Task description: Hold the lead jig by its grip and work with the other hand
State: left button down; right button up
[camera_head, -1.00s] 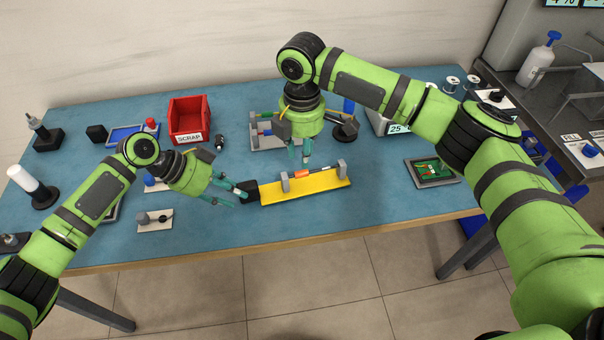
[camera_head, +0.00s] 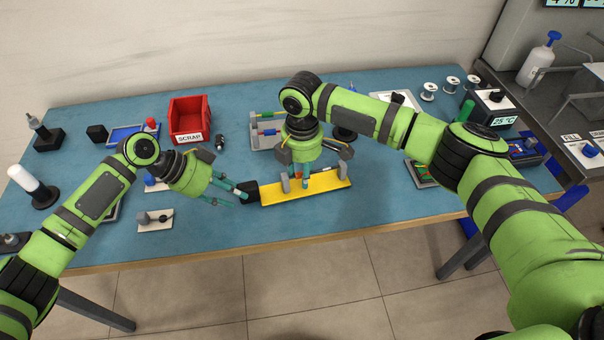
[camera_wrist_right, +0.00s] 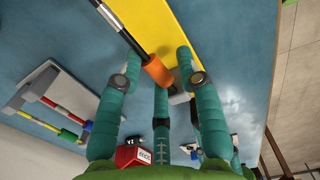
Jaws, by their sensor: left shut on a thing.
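The lead jig is a yellow plate (camera_head: 325,183) with grey posts and a black grip (camera_head: 251,191) at its left end. My left gripper (camera_head: 240,196) is shut on the grip. My right gripper (camera_head: 299,183) is low over the jig, fingers pointing down. In the right wrist view its fingers (camera_wrist_right: 145,55) are spread apart, with an orange piece (camera_wrist_right: 157,71) on a dark rod between their tips. In the head view the right hand mostly hides this piece. Whether the fingers touch it I cannot tell.
A red scrap bin (camera_head: 188,120) stands at the back left. A grey tray (camera_head: 262,134) with coloured rods lies behind the right gripper. A green circuit board in a frame (camera_head: 423,174) is to the right. The blue table (camera_head: 220,236) is clear along its front edge.

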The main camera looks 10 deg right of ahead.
aim_at(328, 168)
jog(key=c, duration=0.5)
jog(key=shift+w+d, duration=0.15)
jog(key=shift+d, duration=1.15)
jog(key=shift+w+d, duration=0.15)
jog(key=shift+d, duration=1.1)
jog(key=shift+w+d+r, duration=0.1)
jog(key=shift+d, duration=0.4)
jog(key=o, duration=1.1)
jog(key=shift+d, duration=0.1)
jog(key=r, duration=1.2)
jog(key=shift+a, duration=0.25)
